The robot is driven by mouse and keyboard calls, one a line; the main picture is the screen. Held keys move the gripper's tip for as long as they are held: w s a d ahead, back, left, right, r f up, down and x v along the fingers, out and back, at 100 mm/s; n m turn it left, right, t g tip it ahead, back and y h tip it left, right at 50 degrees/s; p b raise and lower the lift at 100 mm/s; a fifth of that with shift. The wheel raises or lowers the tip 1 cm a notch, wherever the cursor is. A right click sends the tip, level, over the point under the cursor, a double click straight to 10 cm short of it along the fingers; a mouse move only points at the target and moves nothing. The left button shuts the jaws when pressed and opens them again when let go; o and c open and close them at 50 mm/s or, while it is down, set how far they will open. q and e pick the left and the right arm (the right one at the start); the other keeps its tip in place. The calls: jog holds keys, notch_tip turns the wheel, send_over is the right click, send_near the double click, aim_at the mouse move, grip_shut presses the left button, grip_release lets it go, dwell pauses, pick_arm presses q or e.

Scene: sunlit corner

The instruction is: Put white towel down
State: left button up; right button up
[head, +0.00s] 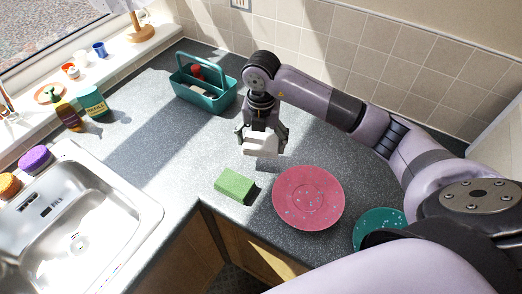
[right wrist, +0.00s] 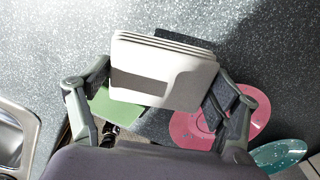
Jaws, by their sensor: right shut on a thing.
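The white towel (head: 262,144) is a folded, layered block held in my right gripper (head: 262,138). In the right wrist view the towel (right wrist: 180,92) shows its stacked folds, with a finger pressed on each side. The right gripper (right wrist: 160,98) is shut on it. In the head view it hangs over the grey counter (head: 165,175), behind the pink plate and the green sponge. I cannot tell whether the towel touches the counter. My left gripper is not in view.
A pink speckled plate (head: 308,198), a green sponge (head: 235,184) and a teal plate (head: 380,228) lie near the front. A teal caddy (head: 205,92) stands behind to the left. The sink (head: 80,215) and bottles (head: 92,102) are at left. The counter between caddy and sponge is clear.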

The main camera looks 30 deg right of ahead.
aim_at(261, 161)
jog(key=shift+f, duration=0.5)
notch_tip(261, 161, down, 4)
jog(key=shift+p, duration=0.55)
jog(key=shift+f, duration=0.35)
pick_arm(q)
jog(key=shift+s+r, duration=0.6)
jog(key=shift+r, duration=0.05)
pick_arm(e)
jog(key=shift+f, duration=0.2)
jog(key=o, duration=0.9)
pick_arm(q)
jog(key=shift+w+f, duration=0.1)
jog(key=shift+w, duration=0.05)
pick_arm(e)
jog(key=shift+o, duration=0.2)
jog(key=shift+r, duration=0.1)
